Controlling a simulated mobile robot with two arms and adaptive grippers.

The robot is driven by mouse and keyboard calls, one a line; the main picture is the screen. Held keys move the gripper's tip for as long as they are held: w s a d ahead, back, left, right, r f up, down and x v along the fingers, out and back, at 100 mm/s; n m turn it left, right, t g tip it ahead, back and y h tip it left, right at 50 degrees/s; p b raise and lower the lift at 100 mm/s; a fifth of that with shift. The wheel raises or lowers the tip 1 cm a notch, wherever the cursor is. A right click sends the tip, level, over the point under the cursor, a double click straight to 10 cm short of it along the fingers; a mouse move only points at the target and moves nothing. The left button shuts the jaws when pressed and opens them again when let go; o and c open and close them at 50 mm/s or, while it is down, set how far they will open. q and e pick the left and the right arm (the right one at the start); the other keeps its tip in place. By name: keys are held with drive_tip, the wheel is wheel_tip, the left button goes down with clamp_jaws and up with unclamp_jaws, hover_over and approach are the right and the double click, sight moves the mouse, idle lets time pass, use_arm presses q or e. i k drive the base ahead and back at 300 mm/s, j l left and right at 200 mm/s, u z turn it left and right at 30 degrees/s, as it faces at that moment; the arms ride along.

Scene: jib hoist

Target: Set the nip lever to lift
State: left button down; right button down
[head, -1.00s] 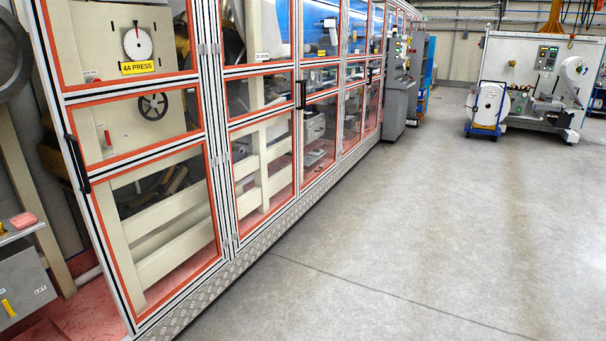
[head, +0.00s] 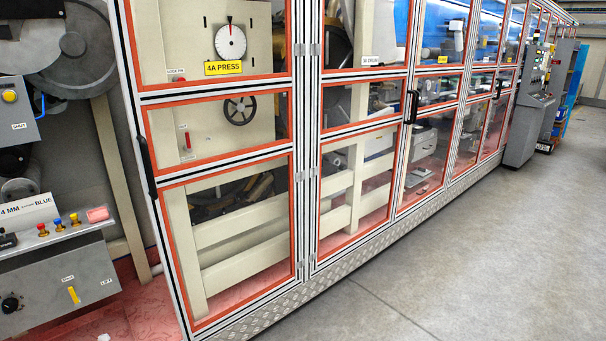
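The nip lever looks to be the short yellow lever (head: 74,295) on the grey control box (head: 40,290) at the lower left of the head view. A small label on its upper left is hard to read, and a label reading LIFT (head: 106,282) sits to its right. The lever stands nearly upright, its top leaning slightly left, between the two labels. Neither of my grippers is in view.
A glazed machine enclosure with orange-edged doors (head: 240,164) and a 4A PRESS sign (head: 224,68) fills the middle. Open grey floor (head: 470,260) lies at the right.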

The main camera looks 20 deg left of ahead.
sight(77, 300)
drive_tip(key=i+j+u, duration=0.15)
drive_tip(key=u, duration=0.25)
drive_tip(key=i+u, duration=0.5)
drive_tip(key=u, duration=0.3)
drive_tip(key=i+u, duration=0.25)
drive_tip(key=u, duration=0.15)
drive_tip(key=i+j+u, duration=0.1)
drive_tip(key=i+u, duration=0.3)
drive_tip(key=i, duration=0.55)
